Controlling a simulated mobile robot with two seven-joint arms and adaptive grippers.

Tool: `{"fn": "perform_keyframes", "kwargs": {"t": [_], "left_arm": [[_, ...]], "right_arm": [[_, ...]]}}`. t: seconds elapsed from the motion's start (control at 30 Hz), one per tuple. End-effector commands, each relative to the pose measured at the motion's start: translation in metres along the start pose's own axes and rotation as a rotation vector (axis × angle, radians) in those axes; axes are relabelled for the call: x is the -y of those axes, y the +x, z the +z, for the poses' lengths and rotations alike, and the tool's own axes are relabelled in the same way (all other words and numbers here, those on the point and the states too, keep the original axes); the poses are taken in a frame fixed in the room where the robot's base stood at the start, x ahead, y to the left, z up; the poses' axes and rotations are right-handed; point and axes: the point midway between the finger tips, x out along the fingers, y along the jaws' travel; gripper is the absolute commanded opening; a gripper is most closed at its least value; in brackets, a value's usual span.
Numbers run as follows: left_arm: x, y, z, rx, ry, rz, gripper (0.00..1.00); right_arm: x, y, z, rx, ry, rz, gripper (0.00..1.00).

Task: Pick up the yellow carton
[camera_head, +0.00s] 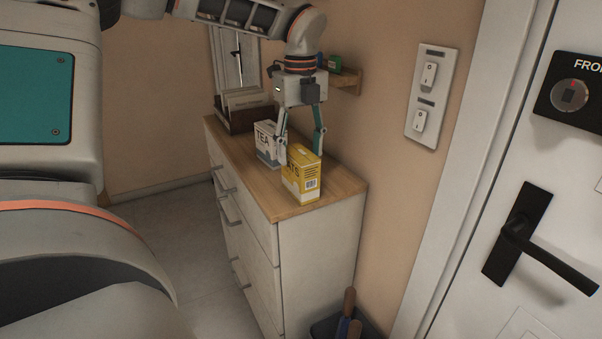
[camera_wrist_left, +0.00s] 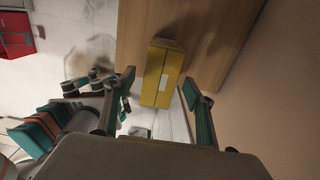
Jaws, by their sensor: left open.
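The yellow carton (camera_head: 301,176) stands upright on the wooden top of the white dresser, near its front end. In the left wrist view the yellow carton (camera_wrist_left: 162,77) shows from above, between the spread fingers. My left gripper (camera_head: 301,155) points down above and just behind the carton, with its two fingers apart and nothing held. The left gripper's fingers also show in the wrist view (camera_wrist_left: 160,100), one on each side of the carton in the picture. I cannot tell whether a finger touches it.
A white TEA box (camera_head: 267,144) stands right behind the carton on the dresser top (camera_head: 343,181). A box of files (camera_head: 243,110) sits farther back. A small wall shelf (camera_head: 346,80) is behind the gripper. The wall runs close along the right side. A dark bin (camera_head: 329,328) stands below.

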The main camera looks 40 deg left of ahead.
Motion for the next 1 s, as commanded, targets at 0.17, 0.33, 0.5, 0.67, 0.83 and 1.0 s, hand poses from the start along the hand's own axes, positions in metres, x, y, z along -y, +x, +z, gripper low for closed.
{"fn": "perform_keyframes", "kwargs": {"t": [0.17,0.33,0.5,0.67,0.83,1.0], "left_arm": [[-0.001,0.026,0.0,-0.004,0.0,0.003,0.54],[-0.001,0.035,0.0,-0.002,0.0,0.001,0.54],[-0.001,0.034,0.0,-0.001,0.0,0.001,0.54],[-0.001,0.034,0.0,-0.002,-0.001,0.001,0.16],[-0.001,0.034,0.0,-0.002,-0.001,0.001,0.16],[-0.001,0.033,0.0,-0.001,-0.001,0.001,0.16]], "right_arm": [[-0.001,0.001,-0.002,-0.003,-0.001,0.001,0.43],[-0.003,0.003,-0.005,-0.01,-0.002,0.004,0.43],[-0.005,0.005,-0.009,-0.018,-0.004,0.006,0.43],[-0.005,0.005,-0.01,-0.019,-0.007,0.006,0.43],[-0.006,0.005,-0.009,-0.017,-0.009,0.006,0.43],[-0.004,0.003,-0.005,-0.011,-0.008,0.004,0.43]]}}
